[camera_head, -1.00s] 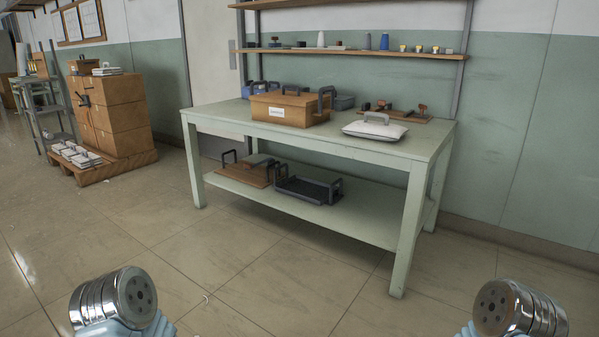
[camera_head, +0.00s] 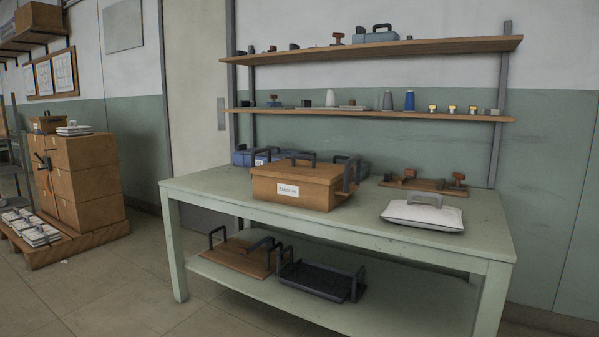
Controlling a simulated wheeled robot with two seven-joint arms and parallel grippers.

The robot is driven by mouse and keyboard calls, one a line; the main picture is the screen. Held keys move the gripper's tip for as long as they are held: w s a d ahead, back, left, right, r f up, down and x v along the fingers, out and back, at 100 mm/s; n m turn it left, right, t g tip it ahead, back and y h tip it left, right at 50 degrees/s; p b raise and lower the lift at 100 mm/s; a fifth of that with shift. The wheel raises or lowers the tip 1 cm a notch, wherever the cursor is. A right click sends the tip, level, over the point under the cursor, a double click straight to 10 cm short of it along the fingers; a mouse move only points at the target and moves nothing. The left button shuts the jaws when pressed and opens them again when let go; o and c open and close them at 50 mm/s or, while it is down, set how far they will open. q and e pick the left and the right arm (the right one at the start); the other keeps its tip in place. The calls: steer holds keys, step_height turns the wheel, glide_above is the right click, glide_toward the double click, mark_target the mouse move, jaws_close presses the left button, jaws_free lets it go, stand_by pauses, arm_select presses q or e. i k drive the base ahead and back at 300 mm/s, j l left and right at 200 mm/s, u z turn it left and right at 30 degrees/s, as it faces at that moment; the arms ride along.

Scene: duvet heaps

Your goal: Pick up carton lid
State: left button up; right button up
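A brown carton (camera_head: 290,193) with a white label stands on the pale green table (camera_head: 220,193), left of the table's middle. Its brown lid (camera_head: 300,170) lies on top and has a dark grey arched handle (camera_head: 302,156). Another dark handle (camera_head: 350,177) shows at the carton's right side. A flat brown board with dark handles (camera_head: 238,257) lies on the table's lower shelf; I cannot tell if it is also a lid. Neither of my grippers is in view.
A white cushion-like bag with a handle (camera_head: 423,214) lies right of the carton. Behind it is a wooden board with small parts (camera_head: 425,185). Blue bins (camera_head: 262,156) stand behind the carton. A dark tray (camera_head: 320,279) is on the lower shelf. Stacked cartons (camera_head: 85,180) stand on a pallet at left.

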mark_target(313, 171)
steer(key=i+j+z, duration=0.1)
steer(key=z, duration=0.25)
steer(key=i+j+z, duration=0.15)
steer(key=j+z, duration=0.15)
steer(key=i+j+z, duration=0.15)
steer(key=j+z, duration=0.2)
steer(key=i+j+z, duration=0.1)
steer(key=j+z, duration=0.2)
